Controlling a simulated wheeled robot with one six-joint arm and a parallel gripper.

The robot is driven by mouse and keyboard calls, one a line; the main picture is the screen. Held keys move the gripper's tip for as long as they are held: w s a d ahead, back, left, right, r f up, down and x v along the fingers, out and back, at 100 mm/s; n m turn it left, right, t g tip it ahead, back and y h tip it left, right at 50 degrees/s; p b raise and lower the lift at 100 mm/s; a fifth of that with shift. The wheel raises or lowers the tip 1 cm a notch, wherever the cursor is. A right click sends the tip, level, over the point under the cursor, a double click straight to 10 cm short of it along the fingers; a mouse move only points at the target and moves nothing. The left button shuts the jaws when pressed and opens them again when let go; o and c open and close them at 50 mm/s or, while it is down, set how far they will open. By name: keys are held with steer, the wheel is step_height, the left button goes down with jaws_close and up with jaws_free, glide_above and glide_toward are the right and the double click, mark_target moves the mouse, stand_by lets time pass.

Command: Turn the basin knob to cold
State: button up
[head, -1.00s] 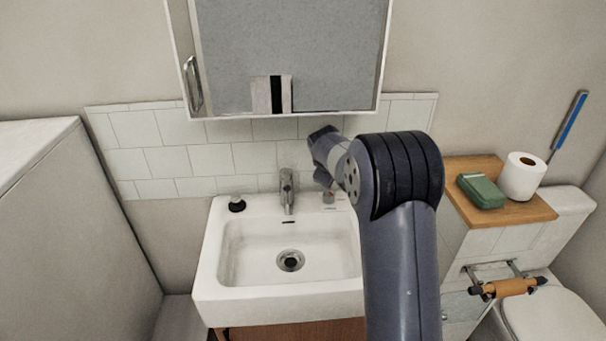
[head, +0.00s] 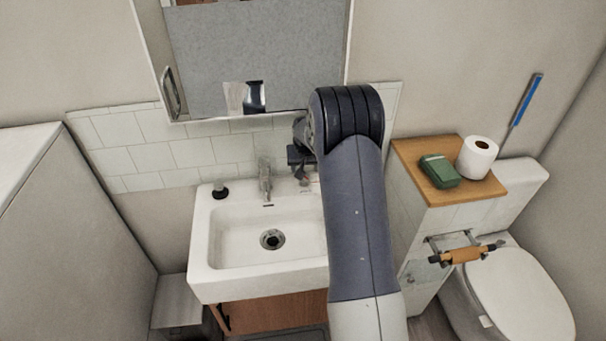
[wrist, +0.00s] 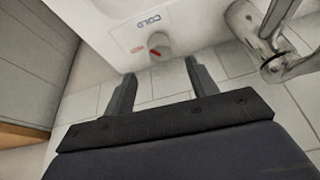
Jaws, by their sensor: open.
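The basin knob (wrist: 158,42) is a small grey knob with a red mark, on the sink's back ledge beside a COLD label (wrist: 150,20) in the wrist view. In the head view the knob (head: 305,181) is partly hidden by my gripper. My gripper (wrist: 158,75) is open, with one finger to each side of the knob's line in the wrist view. The fingertips appear just short of the knob, and nothing is between them. In the head view my gripper (head: 300,160) is over the back right of the white sink (head: 205,255). I cannot tell whether it touches the knob.
The faucet (head: 265,180) stands left of my gripper, with a black stopper (head: 220,192) farther left. The mirror cabinet (head: 250,60) hangs above. A wooden shelf (head: 455,197) with green soap (head: 439,171) and a paper roll (head: 477,157) stands to the right.

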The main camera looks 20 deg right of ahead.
mark_target(305, 177)
steer(key=shift+p+x, duration=0.9)
steer(key=shift+x, duration=2.9)
steer(key=shift+r, duration=0.1)
steer(key=shift+c, duration=0.4)
steer(key=c, duration=0.9)
